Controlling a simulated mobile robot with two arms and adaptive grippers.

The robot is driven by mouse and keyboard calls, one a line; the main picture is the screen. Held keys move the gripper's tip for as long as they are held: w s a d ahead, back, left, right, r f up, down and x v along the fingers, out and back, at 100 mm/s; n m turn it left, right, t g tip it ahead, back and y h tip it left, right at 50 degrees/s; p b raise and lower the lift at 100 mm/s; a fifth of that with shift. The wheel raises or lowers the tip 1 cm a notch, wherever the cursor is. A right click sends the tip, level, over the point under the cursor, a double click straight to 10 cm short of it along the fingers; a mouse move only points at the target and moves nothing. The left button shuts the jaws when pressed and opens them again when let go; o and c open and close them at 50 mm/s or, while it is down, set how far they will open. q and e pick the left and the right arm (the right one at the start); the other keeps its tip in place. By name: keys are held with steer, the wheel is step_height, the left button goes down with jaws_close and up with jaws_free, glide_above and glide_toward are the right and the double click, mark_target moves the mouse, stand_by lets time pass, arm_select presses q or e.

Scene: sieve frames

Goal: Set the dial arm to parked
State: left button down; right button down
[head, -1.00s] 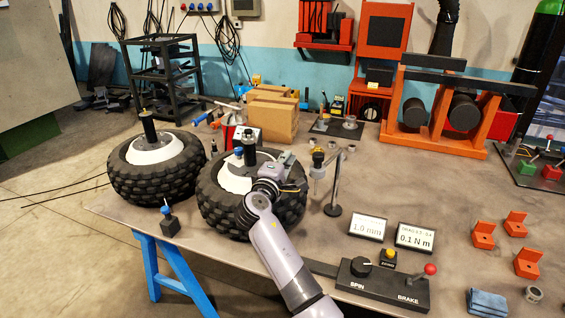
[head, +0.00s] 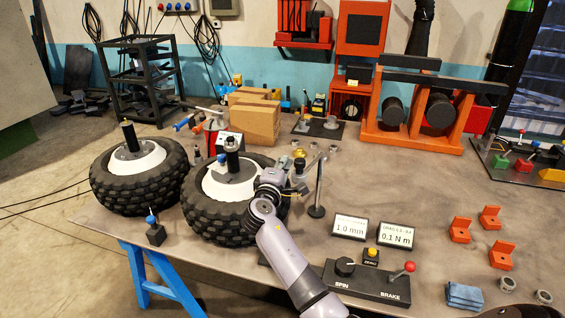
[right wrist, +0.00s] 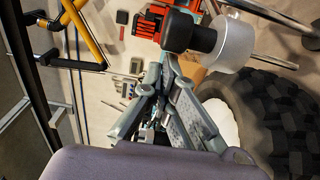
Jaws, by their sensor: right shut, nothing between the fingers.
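The dial arm is a thin grey bar (head: 312,166) reaching from an upright dark post (head: 319,190) to a small dark-topped dial (head: 299,165), beside the right tyre (head: 215,228). My right gripper (head: 297,183) is at the dial end of this arm, overlapping it in the head view; whether they touch I cannot tell. In the right wrist view the fingers (right wrist: 160,90) are closed together and empty. A silver and black cylinder (right wrist: 234,42), probably the dial, is close to them, with a metal rod (right wrist: 262,12) beside it. My left gripper is out of view.
Two readout cards show 1.0 mm (head: 349,227) and 0.1 N m (head: 396,236). A control box (head: 375,286) with SPIN and BRAKE is in front. A second tyre (head: 115,198) stands left. Orange brackets (head: 461,229) lie right.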

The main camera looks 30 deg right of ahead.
mark_target(304, 165)
steer(key=shift+n+t+y, duration=0.6)
steer(key=shift+t+y, duration=0.1)
steer(key=s+d+p, duration=0.1)
steer(key=s, duration=0.1)
steer(key=s+p, duration=0.1)
steer(key=s, duration=0.1)
steer(key=s+d+p, duration=0.1)
steer(key=shift+s+d, duration=0.35)
steer(key=shift+s, duration=0.05)
steer(key=shift+w+a, duration=0.1)
